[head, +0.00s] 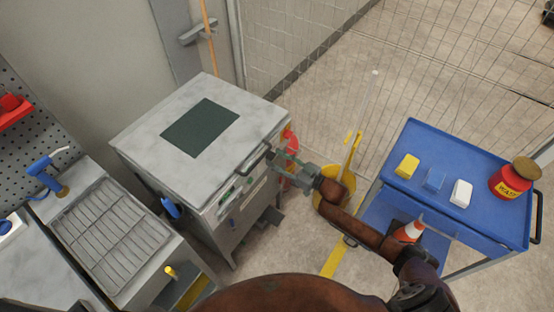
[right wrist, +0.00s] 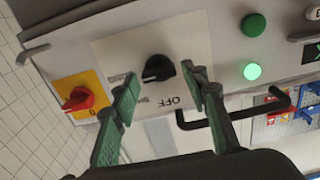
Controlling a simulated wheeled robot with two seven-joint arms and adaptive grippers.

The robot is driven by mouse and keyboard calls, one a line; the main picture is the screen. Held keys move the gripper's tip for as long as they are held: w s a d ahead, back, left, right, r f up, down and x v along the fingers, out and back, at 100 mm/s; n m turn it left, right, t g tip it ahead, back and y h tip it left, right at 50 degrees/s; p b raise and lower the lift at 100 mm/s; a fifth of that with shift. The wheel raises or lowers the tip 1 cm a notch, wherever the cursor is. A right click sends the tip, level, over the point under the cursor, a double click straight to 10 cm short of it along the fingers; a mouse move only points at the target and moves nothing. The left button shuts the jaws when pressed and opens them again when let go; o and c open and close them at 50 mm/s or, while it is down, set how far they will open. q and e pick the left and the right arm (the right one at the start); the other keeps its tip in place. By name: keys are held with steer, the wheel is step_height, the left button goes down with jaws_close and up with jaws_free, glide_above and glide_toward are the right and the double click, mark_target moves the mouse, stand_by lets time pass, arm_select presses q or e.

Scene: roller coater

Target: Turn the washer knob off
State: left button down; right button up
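The washer (head: 232,150) is a grey box-shaped machine with a dark panel on its top, left of centre in the head view. Its black knob (right wrist: 158,68) sits on a white plate (right wrist: 120,50) in the right wrist view, with an upside-down "OFF" label (right wrist: 170,101) beside it. My right gripper (right wrist: 165,76) is open, its green fingers on either side of the knob in the picture; I cannot tell whether they touch it. In the head view the right gripper (head: 283,165) is at the washer's front panel. My left gripper is not in view.
A red switch (right wrist: 77,100) on a yellow plate and a lit green button (right wrist: 252,71) flank the knob. A black bar handle (right wrist: 217,118) is close to the right finger. A blue cart (head: 450,148) stands right; a wire rack (head: 105,235) is at left.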

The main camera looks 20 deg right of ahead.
steer(key=c, duration=0.9)
steer(key=shift+n, duration=0.3)
steer(key=n, duration=0.7)
steer(key=shift+s+a+f, duration=0.1)
steer(key=shift+f, duration=0.05)
arm_select(q)
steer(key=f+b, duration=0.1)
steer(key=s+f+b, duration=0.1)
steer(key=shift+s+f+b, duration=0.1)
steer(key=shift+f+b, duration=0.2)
steer(key=shift+b, duration=0.05)
arm_select(e)
steer(key=n, duration=1)
steer(key=shift+s+f, duration=0.1)
steer(key=shift+f, duration=0.15)
steer(key=shift+n, duration=0.3)
